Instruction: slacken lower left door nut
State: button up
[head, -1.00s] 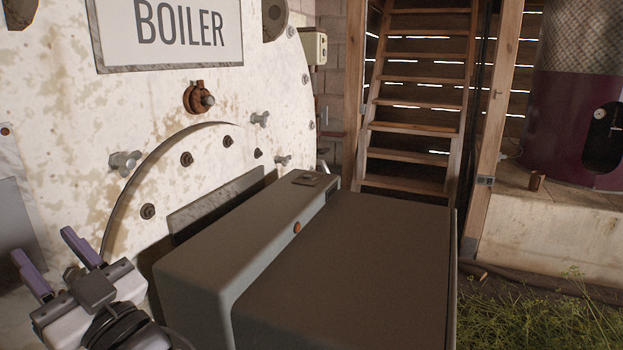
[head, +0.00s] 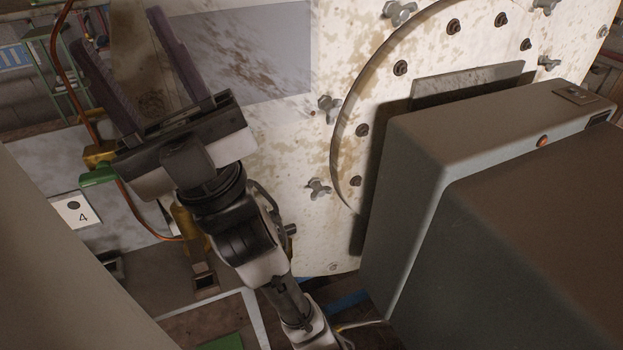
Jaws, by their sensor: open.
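The boiler's pale, stained front (head: 270,150) carries a round door plate with small dark bolts. Wing-shaped metal nuts sit around its edge. The lower left door nut (head: 318,188) shows just left of the door's rim, right of my wrist and unobstructed. Another wing nut (head: 328,108) is above it, and one more (head: 399,12) is at the top. My gripper (head: 118,30) is at the upper left with its two long purple-grey fingers spread apart and pointing up. It is empty and well away from the lower left nut.
A large grey burner box (head: 440,165) juts out from the door and fills the right side. At left are green-handled copper piping (head: 100,178) and a tag marked 4 (head: 76,211). A handwheel (head: 265,210) is partly hidden behind my arm.

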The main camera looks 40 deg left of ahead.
aim_at(318, 191)
jog(key=l+u, duration=0.2)
jog(key=u, duration=0.3)
jog(key=k+l+u, duration=0.15)
jog(key=u, duration=0.35)
